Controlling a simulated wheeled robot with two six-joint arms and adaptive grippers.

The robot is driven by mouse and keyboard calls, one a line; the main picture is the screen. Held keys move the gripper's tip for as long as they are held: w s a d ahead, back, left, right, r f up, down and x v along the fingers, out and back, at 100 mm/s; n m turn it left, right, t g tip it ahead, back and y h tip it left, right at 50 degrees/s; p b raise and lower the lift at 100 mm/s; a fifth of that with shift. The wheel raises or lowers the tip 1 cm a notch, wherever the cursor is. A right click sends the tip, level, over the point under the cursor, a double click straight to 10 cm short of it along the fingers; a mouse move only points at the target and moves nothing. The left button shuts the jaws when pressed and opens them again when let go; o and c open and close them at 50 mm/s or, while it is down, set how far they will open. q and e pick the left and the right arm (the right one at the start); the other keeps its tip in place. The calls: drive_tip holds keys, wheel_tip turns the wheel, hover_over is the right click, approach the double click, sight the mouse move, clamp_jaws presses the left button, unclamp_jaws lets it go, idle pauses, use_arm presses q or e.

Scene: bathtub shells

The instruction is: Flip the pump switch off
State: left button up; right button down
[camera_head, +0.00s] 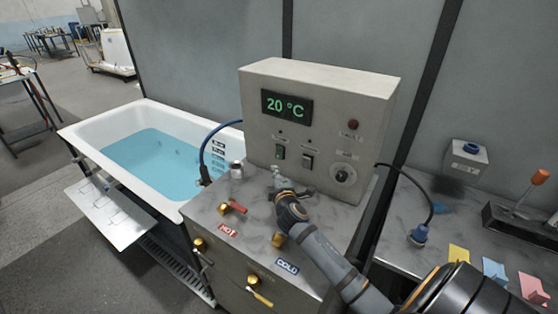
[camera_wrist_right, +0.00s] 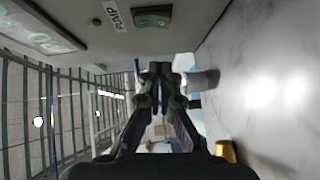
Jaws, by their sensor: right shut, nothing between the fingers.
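The grey control box (camera_head: 320,105) stands on the counter, with a green rocker switch (camera_head: 280,152) and a darker switch (camera_head: 308,161) on its front. In the right wrist view a green switch (camera_wrist_right: 152,17) sits beside a PUMP label (camera_wrist_right: 116,15), near the upper edge. I cannot tell how the switch is tilted. My right gripper (camera_head: 279,177) is shut and empty, in front of the box and a little below the switches. Its fingertips also show in the wrist view (camera_wrist_right: 160,72), apart from the switch. My left gripper is not in view.
The bathtub (camera_head: 95,130) with blue water is at the left. A red-handled tap (camera_head: 238,207) and a HOT label (camera_head: 229,231) are on the counter. A dial (camera_head: 344,174) is at the box's lower right. A blue cable plug (camera_head: 419,235) lies at the right.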

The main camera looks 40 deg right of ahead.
sight(276, 156)
drive_tip(key=w+d, duration=0.3)
drive_tip(key=w+d+p, duration=0.1)
drive_tip(key=w, duration=0.1)
drive_tip(key=shift+d+f, duration=0.3)
drive_tip(key=shift+f, duration=0.1)
drive_tip(key=shift+w+d+f, duration=0.15)
drive_tip(key=shift+d, duration=0.2)
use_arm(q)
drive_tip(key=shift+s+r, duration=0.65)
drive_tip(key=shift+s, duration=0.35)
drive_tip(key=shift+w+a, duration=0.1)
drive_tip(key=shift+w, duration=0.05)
